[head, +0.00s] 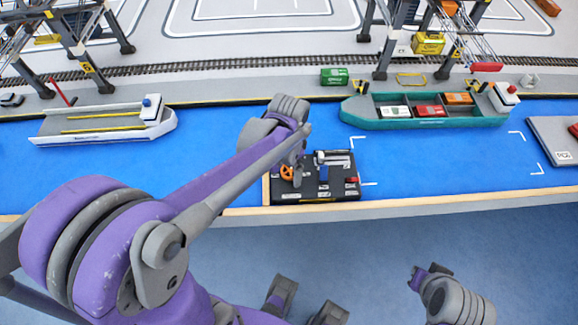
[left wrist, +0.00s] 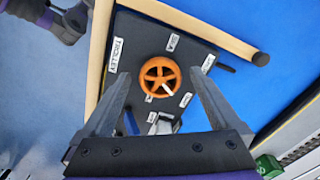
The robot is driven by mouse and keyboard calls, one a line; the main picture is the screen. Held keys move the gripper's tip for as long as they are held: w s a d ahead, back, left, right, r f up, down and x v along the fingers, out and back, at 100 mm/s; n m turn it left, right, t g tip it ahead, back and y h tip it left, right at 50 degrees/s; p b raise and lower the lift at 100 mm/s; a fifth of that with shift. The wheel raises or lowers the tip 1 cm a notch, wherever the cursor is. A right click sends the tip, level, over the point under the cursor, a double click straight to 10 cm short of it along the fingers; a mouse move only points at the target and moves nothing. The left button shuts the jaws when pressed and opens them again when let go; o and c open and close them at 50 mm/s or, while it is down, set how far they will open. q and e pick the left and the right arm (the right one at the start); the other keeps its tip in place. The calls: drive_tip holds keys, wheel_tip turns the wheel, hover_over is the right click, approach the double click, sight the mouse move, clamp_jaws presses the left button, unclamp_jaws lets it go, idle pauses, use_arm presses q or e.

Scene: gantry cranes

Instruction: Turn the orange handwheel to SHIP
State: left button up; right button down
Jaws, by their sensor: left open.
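The orange handwheel (left wrist: 160,76) sits on a dark control panel (left wrist: 135,30), with several small white labels around it and a TROLLEY label near the panel's edge. A white mark on the wheel points to the lower right in the left wrist view. The label words round the wheel are too small to read surely. My left gripper (left wrist: 159,80) is open, one finger on each side of the wheel, with gaps showing. In the head view the wheel (head: 286,172) is partly hidden by my left gripper (head: 297,174). Part of my right arm (head: 450,298) shows at the lower right; its jaws are unclear.
The panel also carries a blue lever (head: 323,173) and a red part (head: 352,180). A wooden edge (head: 420,200) runs along the blue water. A teal ship (head: 425,122) with containers lies behind to the right, a white ship (head: 100,127) to the left. Crane legs stand further back.

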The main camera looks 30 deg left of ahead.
use_arm(q)
drive_tip(key=c, duration=1.4)
drive_tip(key=shift+o, duration=0.2)
drive_tip(key=shift+n, duration=0.4)
drive_tip(key=n, duration=0.4)
drive_tip(key=shift+d+n, duration=0.1)
drive_tip(key=shift+n, duration=0.3)
drive_tip(key=n, duration=0.5)
drive_tip(key=shift+d+n, duration=0.1)
drive_tip(key=shift+n, duration=0.6)
drive_tip(key=o, duration=1.4)
drive_tip(key=shift+c, duration=0.2)
